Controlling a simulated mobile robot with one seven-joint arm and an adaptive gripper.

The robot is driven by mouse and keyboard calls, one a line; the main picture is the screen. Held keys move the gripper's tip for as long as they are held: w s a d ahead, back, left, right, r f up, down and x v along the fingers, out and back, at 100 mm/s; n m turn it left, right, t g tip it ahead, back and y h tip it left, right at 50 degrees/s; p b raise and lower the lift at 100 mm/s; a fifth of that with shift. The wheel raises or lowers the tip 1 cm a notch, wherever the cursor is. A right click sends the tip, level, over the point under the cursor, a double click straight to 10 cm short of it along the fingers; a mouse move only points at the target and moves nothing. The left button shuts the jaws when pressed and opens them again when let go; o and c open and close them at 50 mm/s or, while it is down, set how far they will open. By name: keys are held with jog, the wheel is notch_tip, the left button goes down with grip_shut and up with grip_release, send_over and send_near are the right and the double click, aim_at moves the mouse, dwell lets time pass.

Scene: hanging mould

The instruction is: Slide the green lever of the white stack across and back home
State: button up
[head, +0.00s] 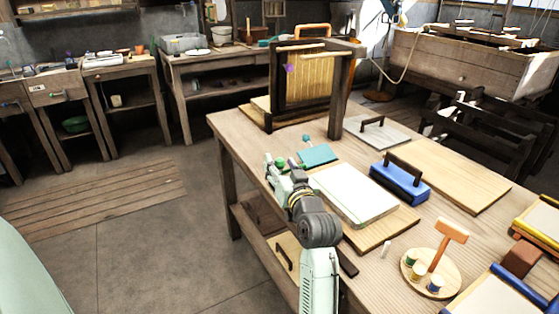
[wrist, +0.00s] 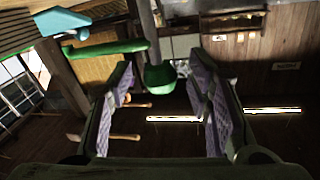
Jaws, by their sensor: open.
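The white stack (head: 352,192) lies flat on a wooden board on the table. In the wrist view a green bar (wrist: 105,48) runs across the upper left, and a green ball (wrist: 160,77) sits at the end of a grey rod. I take the ball to be the lever's knob. My gripper (wrist: 160,85) is open, with a purple-padded finger on each side of the ball. I cannot tell if either finger touches it. In the head view my gripper (head: 275,164) is at the table's left edge, beside the stack's far left corner; green parts there are small and partly hidden.
A teal block (head: 318,155) lies just beyond the stack. A blue block with a dark handle (head: 400,182) stands to its right. The upright frame (head: 306,80) rises at the table's far end. A round tray (head: 418,280) with small cups is at the near right.

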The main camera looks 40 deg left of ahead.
jog(key=shift+w+a, duration=0.25)
jog(key=shift+a, duration=0.15)
grip_shut()
dwell(0.4)
